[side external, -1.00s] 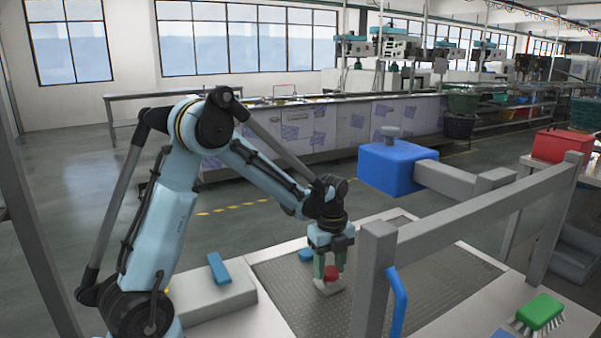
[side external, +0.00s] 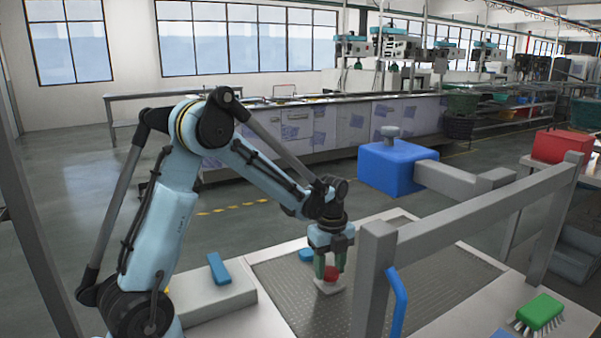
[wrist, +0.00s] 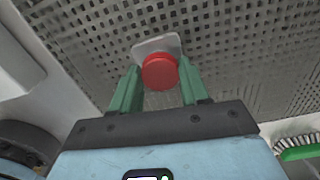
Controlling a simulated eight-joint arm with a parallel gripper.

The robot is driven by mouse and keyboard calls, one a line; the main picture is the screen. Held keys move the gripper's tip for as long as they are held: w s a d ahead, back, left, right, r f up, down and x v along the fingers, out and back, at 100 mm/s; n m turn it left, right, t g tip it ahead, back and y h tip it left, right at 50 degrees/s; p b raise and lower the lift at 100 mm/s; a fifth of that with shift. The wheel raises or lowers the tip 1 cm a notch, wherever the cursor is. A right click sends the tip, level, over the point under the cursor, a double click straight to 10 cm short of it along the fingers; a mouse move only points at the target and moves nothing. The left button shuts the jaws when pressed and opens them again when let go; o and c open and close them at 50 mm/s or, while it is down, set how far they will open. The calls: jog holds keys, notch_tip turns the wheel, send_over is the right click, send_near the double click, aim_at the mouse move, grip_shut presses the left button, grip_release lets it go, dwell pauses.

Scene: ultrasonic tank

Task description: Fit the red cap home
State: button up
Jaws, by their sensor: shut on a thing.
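The red cap (side external: 331,273) is between the fingers of my gripper (side external: 331,270), which is shut on it. In the wrist view the round red cap (wrist: 160,71) shows at the fingertips of my green-fingered gripper (wrist: 158,78). A small light-grey block (side external: 330,287) is directly below the cap on the perforated tray, and its edge shows behind the cap in the wrist view (wrist: 158,45). The cap hides the top of the block. I cannot tell whether the cap is seated on it or just above it.
The dark perforated tray (side external: 285,285) surrounds the block. A blue piece (side external: 306,255) lies behind my gripper. A grey box with a blue bar (side external: 218,268) is at left. A grey rail frame (side external: 375,285) stands close at right. A green brush (side external: 540,312) lies at lower right.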

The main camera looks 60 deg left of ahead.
jog(key=o, duration=1.1)
notch_tip(320, 180, up, 12)
jog(key=shift+d, duration=0.1)
jog(key=s+d+n+t, duration=0.2)
jog(key=s+d+n, duration=0.1)
jog(key=n, duration=0.3)
jog(key=s+d+n+t, duration=0.2)
jog(key=s+d+n, duration=0.2)
jog(key=n, duration=0.2)
jog(key=s+d+n+t, duration=0.3)
jog(key=d+n, duration=0.1)
jog(key=n, duration=0.3)
jog(key=shift+s+d+f, duration=0.15)
jog(key=shift+d+f, duration=0.2)
